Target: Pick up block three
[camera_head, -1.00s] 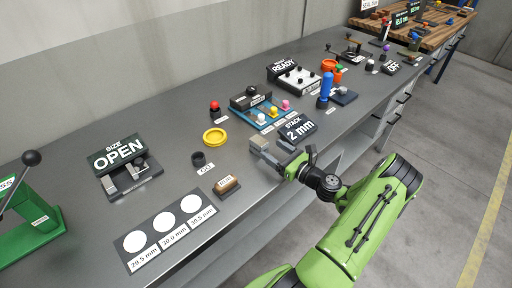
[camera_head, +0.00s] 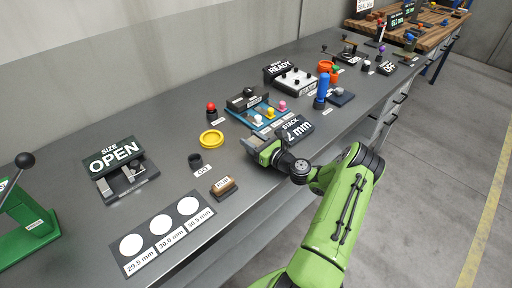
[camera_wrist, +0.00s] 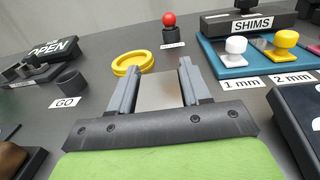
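A plain grey metal block (camera_wrist: 158,92) lies between the two fingers of my gripper (camera_wrist: 156,82) in the wrist view. The fingers flank it on both sides with little or no visible gap; I cannot tell whether they press on it. No number shows on the block. In the head view my gripper (camera_head: 257,142) is low over the grey bench, left of the "STACK 2 mm" display, and mostly hides the block. Whether the block rests on the bench is unclear.
The STACK display (camera_head: 295,130) stands close to the right of my gripper. The blue shim tray (camera_head: 262,112) is behind it. A yellow ring (camera_head: 211,139), a dark GO ring (camera_head: 195,161) and a brown-topped block (camera_head: 223,186) lie to the left.

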